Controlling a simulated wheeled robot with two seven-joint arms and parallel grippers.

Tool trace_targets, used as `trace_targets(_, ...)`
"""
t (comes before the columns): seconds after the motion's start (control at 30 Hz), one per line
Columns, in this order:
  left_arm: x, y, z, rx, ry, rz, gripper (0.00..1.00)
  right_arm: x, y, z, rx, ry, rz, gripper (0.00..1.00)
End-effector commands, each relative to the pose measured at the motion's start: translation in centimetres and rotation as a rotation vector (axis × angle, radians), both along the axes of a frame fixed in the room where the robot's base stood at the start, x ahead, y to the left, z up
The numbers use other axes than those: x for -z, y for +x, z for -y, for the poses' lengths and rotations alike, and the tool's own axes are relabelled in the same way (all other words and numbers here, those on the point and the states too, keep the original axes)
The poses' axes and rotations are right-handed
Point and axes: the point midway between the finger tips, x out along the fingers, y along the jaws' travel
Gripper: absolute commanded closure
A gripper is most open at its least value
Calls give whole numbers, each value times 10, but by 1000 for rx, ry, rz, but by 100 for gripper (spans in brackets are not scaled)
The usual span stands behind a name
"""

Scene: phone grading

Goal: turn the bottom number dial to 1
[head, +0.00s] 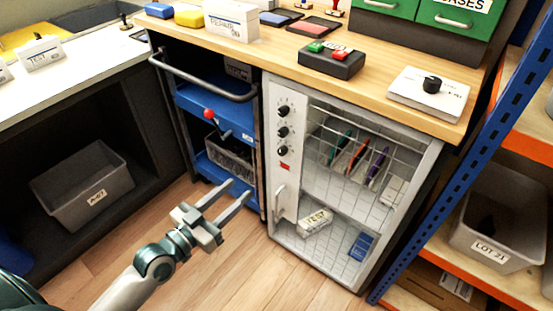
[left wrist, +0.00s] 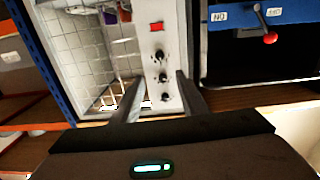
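A white panel on the front of the wire-fronted cabinet carries three black dials in a column. The bottom number dial (head: 282,151) sits just above a red square (head: 285,166). In the left wrist view the panel appears upside down, with the bottom dial (left wrist: 160,55) nearest the red square (left wrist: 156,28). The dial markings are too small to read. My left gripper (head: 239,189) is open and empty, in front of the cabinet, lower than the dials and left of them. In the left wrist view its fingers (left wrist: 159,88) are spread apart. My right gripper is out of view.
A cabinet handle (head: 279,203) stands out below the dials. A blue cart (head: 205,100) with a red-knobbed lever (head: 209,114) is left of the cabinet. A wooden counter (head: 260,55) overhangs above. The floor in front is clear.

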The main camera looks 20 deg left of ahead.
Motion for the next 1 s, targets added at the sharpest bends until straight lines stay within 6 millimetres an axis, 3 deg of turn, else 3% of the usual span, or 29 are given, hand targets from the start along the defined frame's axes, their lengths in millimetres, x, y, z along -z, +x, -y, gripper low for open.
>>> trace_targets(0.47,0,11,4,-2,0,0,61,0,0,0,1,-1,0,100)
trace_targets(0.67,0,34,13,-2,-3,1,61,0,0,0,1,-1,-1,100)
trace_targets(1.0,0,87,34,-2,-1,1,61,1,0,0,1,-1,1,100)
